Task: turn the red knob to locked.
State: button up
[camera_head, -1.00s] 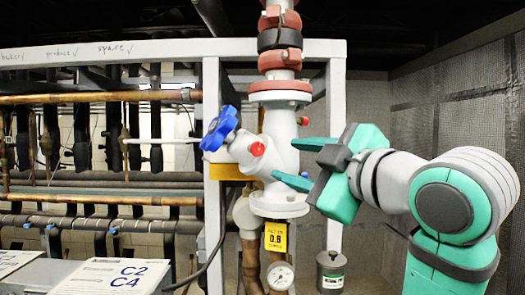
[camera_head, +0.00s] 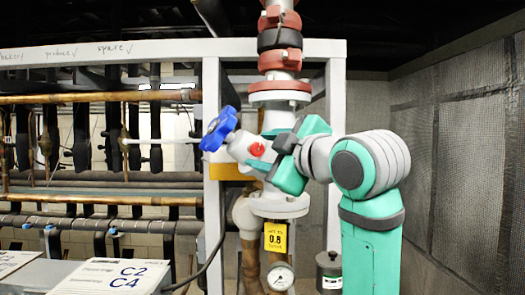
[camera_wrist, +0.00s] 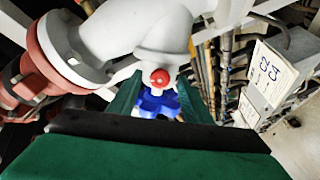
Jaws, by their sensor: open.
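The small red knob (camera_head: 257,149) sticks out of the side of a white valve body (camera_head: 282,122), beside a blue handwheel (camera_head: 217,128). My gripper (camera_head: 262,150) is open at the valve, with one green finger above the knob and one below it in the head view. In the wrist view the red knob (camera_wrist: 160,78) appears between the two green fingers (camera_wrist: 160,90), near their tips, with a gap on each side. The blue handwheel (camera_wrist: 158,103) shows behind it. I cannot tell how deep the knob sits between the fingers or which way it is turned.
A flanged pipe with red couplings (camera_head: 280,60) rises above the valve. A yellow tag (camera_head: 275,237) and a gauge (camera_head: 280,276) hang below. A white frame post (camera_head: 335,210) stands close behind. A mesh wall (camera_head: 460,150) is at right.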

jog(key=shift+w+a, duration=0.1)
jog(key=shift+w, duration=0.05)
jog(key=shift+c, duration=0.7)
jog(key=c, duration=0.9)
jog(key=shift+m, duration=2.2)
jog(key=o, duration=1)
jog(key=shift+o, duration=0.2)
